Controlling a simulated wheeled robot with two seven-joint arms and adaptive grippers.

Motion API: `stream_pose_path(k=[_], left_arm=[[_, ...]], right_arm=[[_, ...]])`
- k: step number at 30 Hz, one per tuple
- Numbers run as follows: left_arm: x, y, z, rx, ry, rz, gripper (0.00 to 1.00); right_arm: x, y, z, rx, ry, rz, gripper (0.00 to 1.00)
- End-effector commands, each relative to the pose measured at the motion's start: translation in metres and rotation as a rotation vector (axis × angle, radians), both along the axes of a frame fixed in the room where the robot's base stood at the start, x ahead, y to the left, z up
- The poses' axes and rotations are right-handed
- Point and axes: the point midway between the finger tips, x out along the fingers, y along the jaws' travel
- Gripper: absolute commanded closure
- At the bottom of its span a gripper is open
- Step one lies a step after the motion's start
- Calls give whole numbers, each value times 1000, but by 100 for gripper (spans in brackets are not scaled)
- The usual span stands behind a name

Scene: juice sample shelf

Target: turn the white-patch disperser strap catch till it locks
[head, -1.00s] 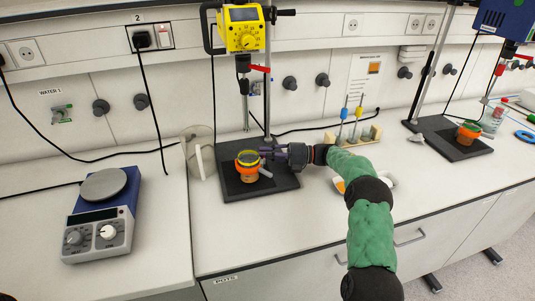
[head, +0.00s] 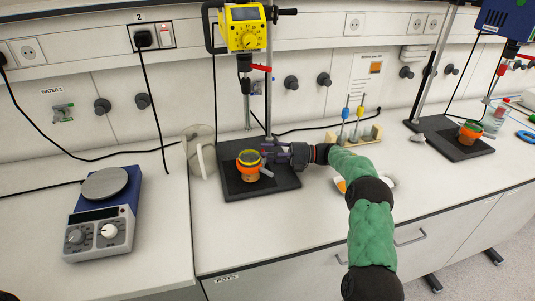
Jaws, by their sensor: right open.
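The yellow disperser (head: 244,27) hangs on a stand at upper centre; I cannot make out a white patch on it. Below it, an orange pot (head: 248,174) with a yellow-green rim stands on the stand's dark base plate (head: 283,181). A small pale lever (head: 267,172), apparently the strap catch, sticks out on the pot's right side. My right gripper (head: 268,154) is open, its fingers just right of the pot and by the lever; contact cannot be told. My left gripper is out of view.
A second, blue disperser (head: 506,17) with its own stand and orange pot (head: 469,133) is at right. A hotplate (head: 106,216) stands at left. A clear round shield (head: 198,150) stands left of the base plate. A small rack (head: 353,135) is behind my arm.

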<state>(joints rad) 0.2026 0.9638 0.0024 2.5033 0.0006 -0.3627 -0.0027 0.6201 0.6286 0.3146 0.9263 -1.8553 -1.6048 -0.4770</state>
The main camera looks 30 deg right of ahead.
Motion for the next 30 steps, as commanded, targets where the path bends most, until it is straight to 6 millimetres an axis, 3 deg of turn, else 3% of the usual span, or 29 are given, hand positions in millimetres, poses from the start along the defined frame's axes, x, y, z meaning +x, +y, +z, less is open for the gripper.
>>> stream_pose_path(k=[18, 30], left_arm=[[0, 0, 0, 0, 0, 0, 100], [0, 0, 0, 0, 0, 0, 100]], right_arm=[[-47, -91, -7, 0, 1, -2, 58], [-54, -103, -7, 0, 2, 0, 58]])
